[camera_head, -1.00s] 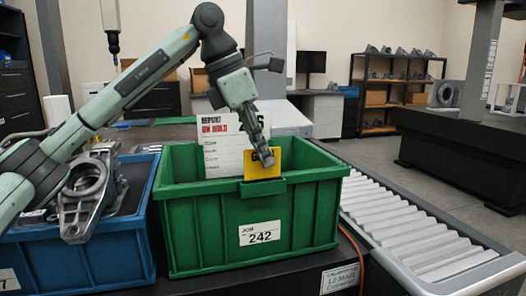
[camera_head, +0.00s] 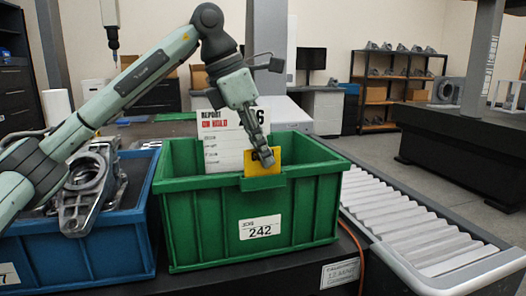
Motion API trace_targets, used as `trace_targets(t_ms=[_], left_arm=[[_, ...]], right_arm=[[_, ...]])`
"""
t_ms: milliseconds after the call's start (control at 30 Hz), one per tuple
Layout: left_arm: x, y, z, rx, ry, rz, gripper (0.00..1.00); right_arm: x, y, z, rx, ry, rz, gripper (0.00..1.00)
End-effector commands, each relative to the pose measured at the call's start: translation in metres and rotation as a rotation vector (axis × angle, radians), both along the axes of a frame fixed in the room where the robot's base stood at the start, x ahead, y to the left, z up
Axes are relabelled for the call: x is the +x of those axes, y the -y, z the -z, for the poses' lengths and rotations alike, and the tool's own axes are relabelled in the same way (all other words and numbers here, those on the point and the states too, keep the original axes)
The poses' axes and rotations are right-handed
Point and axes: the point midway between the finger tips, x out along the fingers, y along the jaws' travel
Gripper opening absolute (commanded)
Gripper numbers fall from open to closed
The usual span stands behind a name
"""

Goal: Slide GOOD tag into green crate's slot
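The green crate (camera_head: 205,220) stands in the middle of the view, with a "JOB 242" label on its front. A yellow tag (camera_head: 272,170) is upright at the small slot holder (camera_head: 264,182) on the crate's front rim. Its lower edge meets the holder; I cannot tell how deep it sits. My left gripper (camera_head: 265,158) comes down from above with its fingers at the tag's upper part and looks shut on it. The fingers cover most of the tag's lettering, so I cannot read it. My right gripper is not in view.
A white "REPORT ON HOLD" sheet (camera_head: 222,150) stands behind the tag at the green crate. A blue crate (camera_head: 95,250) with grey metal castings (camera_head: 85,195) stands close on the left. A roller conveyor (camera_head: 410,225) runs along the right.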

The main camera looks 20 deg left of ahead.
Motion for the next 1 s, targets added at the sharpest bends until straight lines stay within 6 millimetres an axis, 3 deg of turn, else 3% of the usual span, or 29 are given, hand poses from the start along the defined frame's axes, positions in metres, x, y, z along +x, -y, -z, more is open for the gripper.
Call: trace_targets(t_ms=[900, 1000], left_arm=[[0.000, 0.000, 0.012, 0.000, 0.000, 0.000, 0.00], [0.000, 0.000, 0.012, 0.000, 0.000, 0.000, 0.13]], right_arm=[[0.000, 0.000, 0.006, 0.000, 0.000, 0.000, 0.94], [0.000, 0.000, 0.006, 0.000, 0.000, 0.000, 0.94]])
